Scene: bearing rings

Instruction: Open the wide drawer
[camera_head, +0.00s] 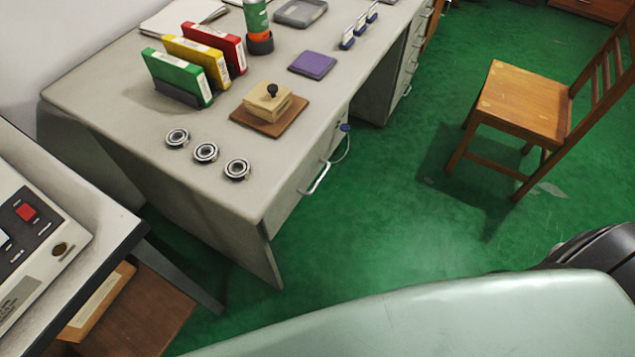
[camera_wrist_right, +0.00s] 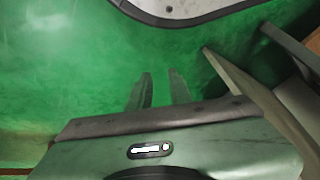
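The grey desk (camera_head: 130,100) runs from the lower middle to the top of the head view. On its front face, near the close end, is a drawer front (camera_head: 293,207) with a pale bar handle (camera_head: 316,178). A key with a dark blue head (camera_head: 345,128) and a hanging loop is at the upper part of this face. The drawer looks shut; the face is seen at a steep angle. My right gripper (camera_wrist_right: 159,87) is open and empty above the green floor in the right wrist view, with no handle between its fingers. My left gripper is not in view.
Three bearing rings (camera_head: 205,152), a stamp on a brown base (camera_head: 270,128) and several binders (camera_head: 180,80) stand on the desk. A second drawer stack (camera_head: 405,70) is farther back. A wooden chair (camera_head: 525,95) stands right; green floor (camera_head: 400,215) between is clear. A machine (camera_head: 40,230) is left.

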